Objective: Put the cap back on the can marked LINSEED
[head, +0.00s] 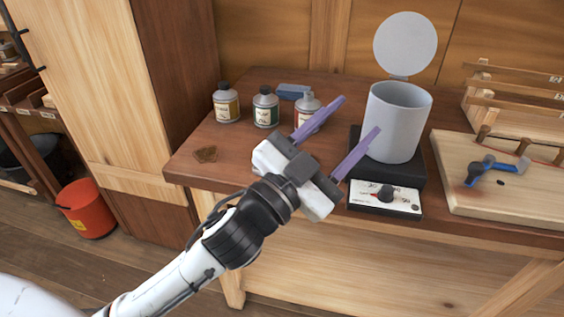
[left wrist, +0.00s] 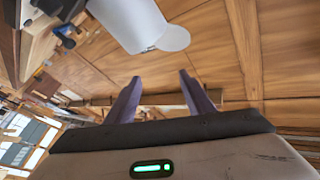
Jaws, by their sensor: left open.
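Three small cans stand upright in a row at the bench's left: one with a yellowish label (head: 227,103) and dark cap, one with a green label (head: 265,107) and dark cap, and one with a red label (head: 306,110). The red-label can has a pale top without a dark cap, partly behind a gripper finger. I cannot read which is LINSEED. I cannot make out a loose cap. My left gripper (head: 359,114) is open and empty, its purple fingers reaching over the bench between the red-label can and the grey pot. It also shows open in the left wrist view (left wrist: 159,76).
A grey pot (head: 396,122) with its lid (head: 405,45) raised stands on a dark heater with a dial panel (head: 384,198). A board (head: 490,205) holds a blue tool (head: 490,168). A brown scrap (head: 205,154) and blue block (head: 292,91) lie near the cans.

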